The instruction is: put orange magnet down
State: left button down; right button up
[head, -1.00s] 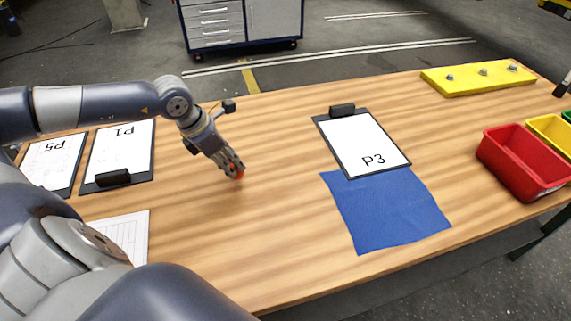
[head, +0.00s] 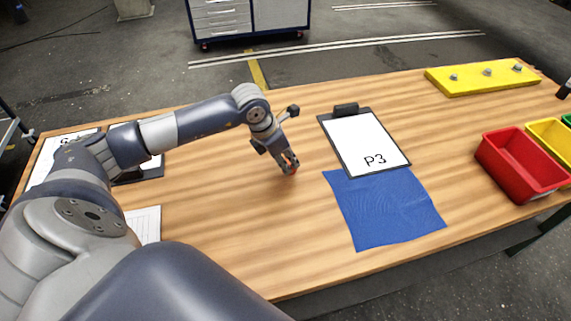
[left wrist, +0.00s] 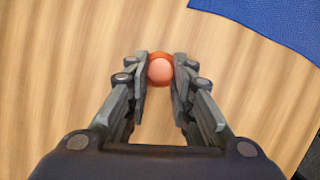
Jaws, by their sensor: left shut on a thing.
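The orange magnet (left wrist: 160,69) is a small round piece between the fingertips of my left gripper (left wrist: 159,75) in the left wrist view. The left gripper is shut on it. In the head view the left gripper (head: 289,163) points down over the wooden table, left of the blue cloth, with a bit of the orange magnet (head: 292,171) showing at its tips. I cannot tell whether the magnet touches the table. My right gripper is not in view.
The blue cloth (head: 388,210) lies right of the gripper, with the P3 clipboard (head: 365,143) behind it. A red bin (head: 520,165) and a yellow bin (head: 552,137) stand at the right. A yellow plate (head: 480,80) lies at the back right. Bare table surrounds the gripper.

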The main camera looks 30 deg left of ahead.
pick_arm(q)
notch_tip(320, 180, down, 2)
jog(key=shift+s+f+p, duration=0.1)
jog(key=shift+f+p, duration=0.05)
jog(key=shift+p, duration=0.5)
jog(key=shift+f, duration=0.5)
jog(key=c, duration=1.4)
grip_release()
jog(key=shift+r, duration=0.1)
jog(key=shift+s+a+r, duration=0.1)
jog(key=shift+a+r, duration=0.05)
jog(key=shift+r, duration=0.15)
jog(key=b+v, duration=0.4)
jog(key=v, duration=0.7)
jog(key=shift+r, duration=0.1)
